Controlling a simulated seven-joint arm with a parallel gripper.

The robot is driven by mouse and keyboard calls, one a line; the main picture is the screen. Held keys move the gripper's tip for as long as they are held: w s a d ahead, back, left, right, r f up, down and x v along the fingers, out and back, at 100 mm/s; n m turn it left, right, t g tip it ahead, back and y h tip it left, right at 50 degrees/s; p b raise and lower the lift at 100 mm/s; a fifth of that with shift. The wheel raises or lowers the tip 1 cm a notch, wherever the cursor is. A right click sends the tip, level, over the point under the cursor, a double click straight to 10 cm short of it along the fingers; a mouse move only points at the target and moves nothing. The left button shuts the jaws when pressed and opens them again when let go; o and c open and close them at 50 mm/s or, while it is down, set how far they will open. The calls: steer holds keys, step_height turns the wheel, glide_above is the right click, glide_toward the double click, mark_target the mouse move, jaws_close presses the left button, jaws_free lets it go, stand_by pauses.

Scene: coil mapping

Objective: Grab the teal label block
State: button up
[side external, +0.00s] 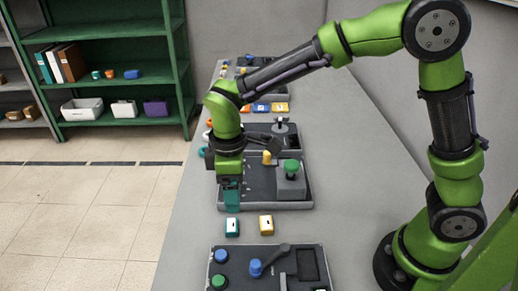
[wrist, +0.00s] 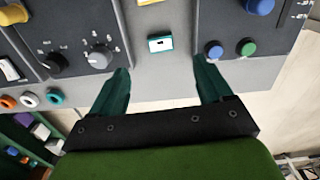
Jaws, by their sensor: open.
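The teal label block (side external: 232,227) is a small teal block with a white face, lying on the grey table in the gap between two dark panels. It also shows in the wrist view (wrist: 160,44), ahead of my fingertips and roughly centred between them. My gripper (side external: 231,208) points down with teal fingers, a little behind the block in the side view. In the wrist view my gripper (wrist: 164,76) is open with its fingers wide apart and nothing between them. The block is apart from both fingers.
A yellow label block (side external: 266,225) lies just right of the teal one. A panel with blue and green knobs and a lever (side external: 268,262) is in front. Another panel with a green button (side external: 291,167) is behind. The table's left edge is close; a green shelf (side external: 110,85) stands beyond.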

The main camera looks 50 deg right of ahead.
mark_target(236, 225)
step_height(236, 225, down, 12)
steer(key=shift+r, duration=0.25)
stand_by(0.3)
